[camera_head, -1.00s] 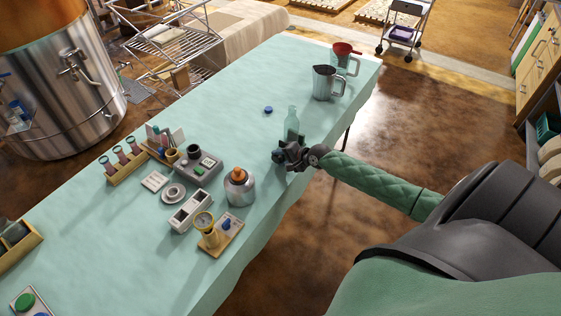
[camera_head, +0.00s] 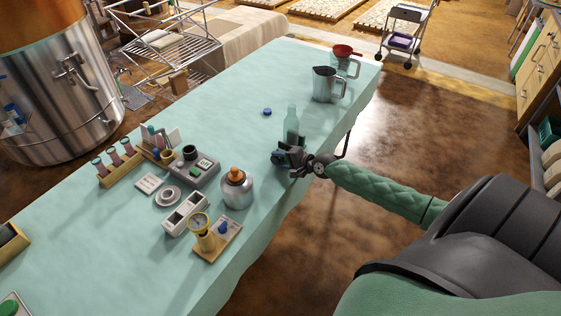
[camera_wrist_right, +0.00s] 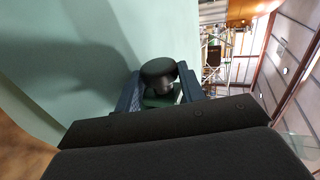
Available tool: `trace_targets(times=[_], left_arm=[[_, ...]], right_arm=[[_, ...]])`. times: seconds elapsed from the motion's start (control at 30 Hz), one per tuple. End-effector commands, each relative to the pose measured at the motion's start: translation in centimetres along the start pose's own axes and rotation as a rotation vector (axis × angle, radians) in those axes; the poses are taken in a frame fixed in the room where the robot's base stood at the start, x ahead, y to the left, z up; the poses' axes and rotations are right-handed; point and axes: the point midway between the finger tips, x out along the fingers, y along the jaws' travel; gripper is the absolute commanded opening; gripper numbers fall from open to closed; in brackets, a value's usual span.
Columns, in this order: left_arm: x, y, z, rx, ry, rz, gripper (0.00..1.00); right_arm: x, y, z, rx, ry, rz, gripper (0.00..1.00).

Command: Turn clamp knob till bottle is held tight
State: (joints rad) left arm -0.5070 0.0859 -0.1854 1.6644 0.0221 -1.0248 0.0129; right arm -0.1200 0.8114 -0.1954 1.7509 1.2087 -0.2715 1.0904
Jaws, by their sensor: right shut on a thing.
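A pale green translucent bottle (camera_head: 291,119) stands upright near the table's right edge, its lower part partly hidden by my right gripper. My right gripper (camera_head: 283,158) is low over the table, just in front of the bottle. In the right wrist view its fingers stand on both sides of a round black knob (camera_wrist_right: 158,69), and it is shut on this knob. A dark green part shows just below the knob between the fingers. The rest of the clamp is hidden by the gripper, so I cannot tell how tightly the bottle sits. My left gripper is not in view.
A blue cap (camera_head: 267,112) lies left of the bottle. A metal jug (camera_head: 324,85) and a jug with a red funnel (camera_head: 346,64) stand beyond it. A metal jar with an orange top (camera_head: 237,190) and a gauge stand (camera_head: 205,235) are nearer. The table's right edge is close.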

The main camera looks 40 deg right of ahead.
Motion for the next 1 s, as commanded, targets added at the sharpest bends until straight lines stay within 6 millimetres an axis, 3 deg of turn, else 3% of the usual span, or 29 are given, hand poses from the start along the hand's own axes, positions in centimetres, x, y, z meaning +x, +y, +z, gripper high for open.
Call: trace_targets(times=[0.37,0.4,0.5,1.0], left_arm=[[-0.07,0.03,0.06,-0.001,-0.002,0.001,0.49],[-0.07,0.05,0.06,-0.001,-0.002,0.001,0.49],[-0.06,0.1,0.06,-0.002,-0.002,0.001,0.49],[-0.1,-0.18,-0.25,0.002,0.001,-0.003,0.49]], right_arm=[[0.0,0.16,0.12,0.0,-0.002,0.001,0.16],[0.01,0.17,0.12,0.0,-0.002,0.001,0.45],[0.01,0.2,0.11,0.0,-0.002,0.002,0.61],[0.0,0.58,0.19,0.002,-0.003,0.008,0.61]])
